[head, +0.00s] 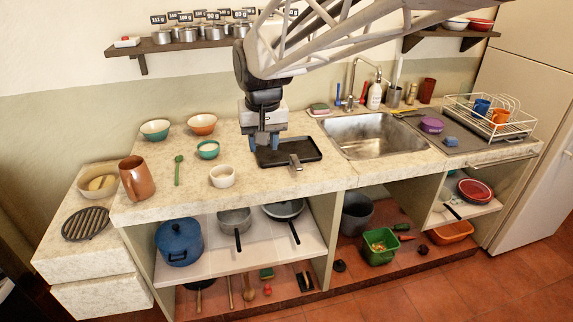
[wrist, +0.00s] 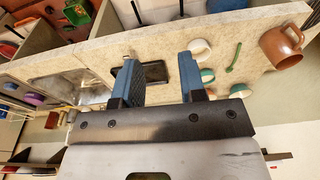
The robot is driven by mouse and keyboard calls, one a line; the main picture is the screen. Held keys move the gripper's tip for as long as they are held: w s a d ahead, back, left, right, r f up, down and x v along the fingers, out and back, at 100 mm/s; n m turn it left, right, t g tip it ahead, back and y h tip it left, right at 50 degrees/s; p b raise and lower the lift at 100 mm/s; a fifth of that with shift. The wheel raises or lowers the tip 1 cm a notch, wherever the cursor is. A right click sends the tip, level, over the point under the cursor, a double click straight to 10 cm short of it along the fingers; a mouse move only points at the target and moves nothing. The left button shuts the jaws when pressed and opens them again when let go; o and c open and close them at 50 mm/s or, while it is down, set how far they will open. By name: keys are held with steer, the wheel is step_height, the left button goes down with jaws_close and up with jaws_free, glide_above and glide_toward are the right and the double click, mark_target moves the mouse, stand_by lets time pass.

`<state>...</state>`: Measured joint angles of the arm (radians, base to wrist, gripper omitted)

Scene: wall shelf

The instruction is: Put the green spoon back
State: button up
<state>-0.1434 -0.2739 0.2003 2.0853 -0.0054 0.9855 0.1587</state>
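The green spoon (head: 178,168) lies on the stone counter (head: 150,205), between the brown jug and the small bowls. In the wrist view the green spoon (wrist: 234,58) is on the right, near the brown jug. My gripper (head: 264,143) hangs over the counter at the back edge of the black tray, well to the right of the spoon. Its two blue fingers are apart with nothing between them, as the wrist view of my gripper (wrist: 159,68) also shows. Whether the fingers touch the tray cannot be told.
A brown jug (head: 137,180), white cup (head: 222,176), teal bowl (head: 208,149) and two larger bowls stand around the spoon. The black tray (head: 305,150) lies left of the sink (head: 370,140). Pots fill the shelf below. A wall shelf (head: 150,47) with small pots hangs above.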

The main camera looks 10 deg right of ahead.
steer(key=s+d+f, duration=0.1)
steer(key=s+d, duration=0.1)
steer(key=s, duration=0.6)
steer(key=s+d+f, duration=0.2)
steer(key=s+d, duration=0.1)
steer(key=s, duration=0.5)
steer(key=s+d+f+t, duration=0.1)
steer(key=s+d+f, duration=0.1)
steer(key=s, duration=0.6)
steer(key=shift+s+d+f, duration=0.15)
steer(key=shift+d, duration=0.4)
steer(key=o, duration=0.5)
